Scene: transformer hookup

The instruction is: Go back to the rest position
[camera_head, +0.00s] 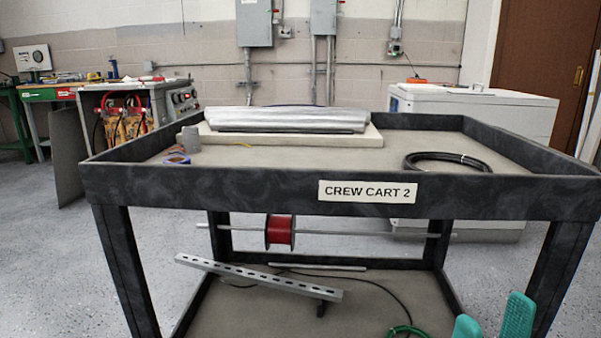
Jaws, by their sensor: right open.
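My right gripper (492,308) shows at the bottom right edge as two teal fingers standing apart, with nothing visible between them. It is in front of the cart's lower right part, below the upper tray. The rest of its arm is out of the frame. My left gripper is not in view. The dark cart (250,190), labelled "CREW CART 2", stands right ahead.
The cart's upper tray holds a silver metal piece (290,118) on a pale slab, a grey cup-like item (190,139) and a black cable coil (448,162). Below are a red spool (280,232) and a slotted metal bar (258,277). Open floor lies left.

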